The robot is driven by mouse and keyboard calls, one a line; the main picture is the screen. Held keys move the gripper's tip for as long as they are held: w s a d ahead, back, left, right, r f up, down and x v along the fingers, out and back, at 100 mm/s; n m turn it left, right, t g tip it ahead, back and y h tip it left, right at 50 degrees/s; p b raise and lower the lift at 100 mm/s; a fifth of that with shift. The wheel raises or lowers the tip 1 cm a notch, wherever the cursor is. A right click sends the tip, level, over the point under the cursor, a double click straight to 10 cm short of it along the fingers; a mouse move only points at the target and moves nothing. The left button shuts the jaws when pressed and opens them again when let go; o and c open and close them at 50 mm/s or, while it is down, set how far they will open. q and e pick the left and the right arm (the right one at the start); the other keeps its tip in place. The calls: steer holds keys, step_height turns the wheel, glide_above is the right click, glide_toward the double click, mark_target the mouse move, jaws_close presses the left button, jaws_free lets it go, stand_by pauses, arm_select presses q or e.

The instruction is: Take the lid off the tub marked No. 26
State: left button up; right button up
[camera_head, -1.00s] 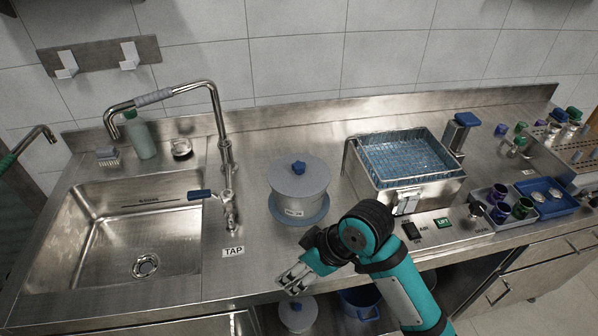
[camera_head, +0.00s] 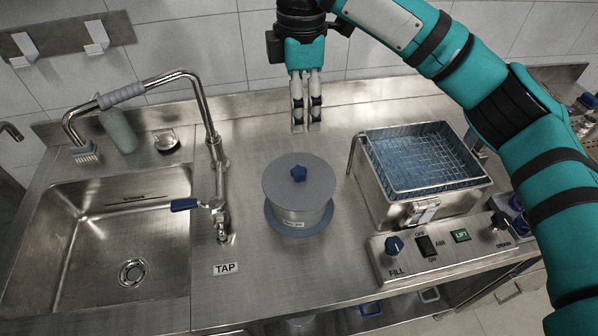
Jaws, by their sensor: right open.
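A pale grey tub (camera_head: 297,224) stands upright on the steel counter. Its round grey lid (camera_head: 280,190) with a blue knob (camera_head: 298,173) is on it. A small label faces me, but its text is too small to read. The tub stands on a blue-grey round base (camera_head: 278,227). My right gripper (camera_head: 306,126) is open and empty, fingers pointing down. It shows above and behind the lid in the picture, apart from the knob. My left gripper is out of view.
A sink (camera_head: 100,225) with a tap (camera_head: 205,140) lies left. A steel bath with a wire basket (camera_head: 425,160) stands right, behind a control panel (camera_head: 440,248). Bare counter lies in front of the tub. Part of another pale container (camera_head: 300,322) shows under the counter.

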step_height(320, 180, down, 6)
steer(key=p, duration=0.2)
glide_above(299, 171)
steer(key=f, duration=0.4)
steer(key=shift+s+d, duration=0.15)
steer(key=shift+s, duration=0.1)
steer(key=shift+f, duration=0.6)
steer(key=f, duration=0.1)
steer(key=f+p, duration=0.1)
steer(key=f, duration=0.1)
steer(key=f+p, duration=0.1)
steer(key=shift+w+f, duration=0.15)
steer(key=shift+w, duration=0.15)
steer(key=shift+f, duration=0.5)
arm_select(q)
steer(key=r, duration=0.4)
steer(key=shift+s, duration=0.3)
arm_select(e)
jaws_close()
steer(key=shift+r, duration=0.1)
